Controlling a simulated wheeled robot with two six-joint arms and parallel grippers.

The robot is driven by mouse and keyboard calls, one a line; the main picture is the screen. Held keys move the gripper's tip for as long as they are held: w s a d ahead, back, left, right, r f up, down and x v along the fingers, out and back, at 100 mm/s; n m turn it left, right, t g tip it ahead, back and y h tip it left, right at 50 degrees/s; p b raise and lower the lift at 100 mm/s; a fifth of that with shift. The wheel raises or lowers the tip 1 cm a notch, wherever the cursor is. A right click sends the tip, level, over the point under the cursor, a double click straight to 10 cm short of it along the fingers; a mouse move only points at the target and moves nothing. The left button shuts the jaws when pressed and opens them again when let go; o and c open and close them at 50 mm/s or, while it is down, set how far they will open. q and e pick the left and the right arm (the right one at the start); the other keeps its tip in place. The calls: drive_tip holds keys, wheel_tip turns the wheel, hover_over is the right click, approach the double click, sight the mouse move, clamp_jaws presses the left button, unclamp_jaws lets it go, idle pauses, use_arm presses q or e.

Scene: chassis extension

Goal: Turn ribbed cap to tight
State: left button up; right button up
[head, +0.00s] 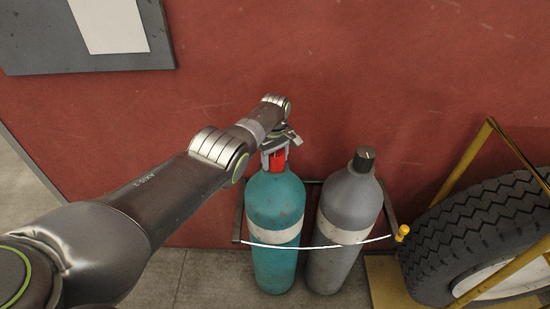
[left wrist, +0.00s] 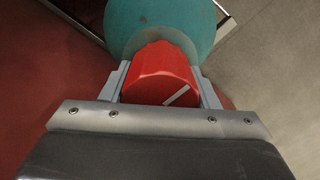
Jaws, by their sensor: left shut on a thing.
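The ribbed cap is red and sits on top of a teal gas cylinder (head: 274,205). My left gripper (head: 275,160) reaches down from above and is shut on the red cap, one finger on each side. In the head view most of the cap is hidden behind the gripper; a bit of red (head: 278,158) shows. The teal cylinder also shows in the left wrist view (left wrist: 185,20). My right gripper is not in view.
A grey cylinder (head: 346,208) with a black ribbed cap (head: 364,159) stands just right of the teal one. A white strap (head: 318,246) runs across both. A large tyre (head: 480,230) in a yellow frame stands at right. A red wall (head: 350,70) rises close behind.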

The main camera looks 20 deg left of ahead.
use_arm(q)
drive_tip(key=shift+w+r+n, duration=0.1)
drive_tip(key=shift+n, duration=0.2)
drive_tip(key=o, duration=1)
wheel_tip(320, 180, up, 6)
drive_tip(key=p, duration=0.3)
drive_tip(key=shift+r+p, duration=0.15)
drive_tip(key=shift+p, duration=0.15)
wheel_tip(320, 180, up, 11)
drive_tip(key=b, duration=0.2)
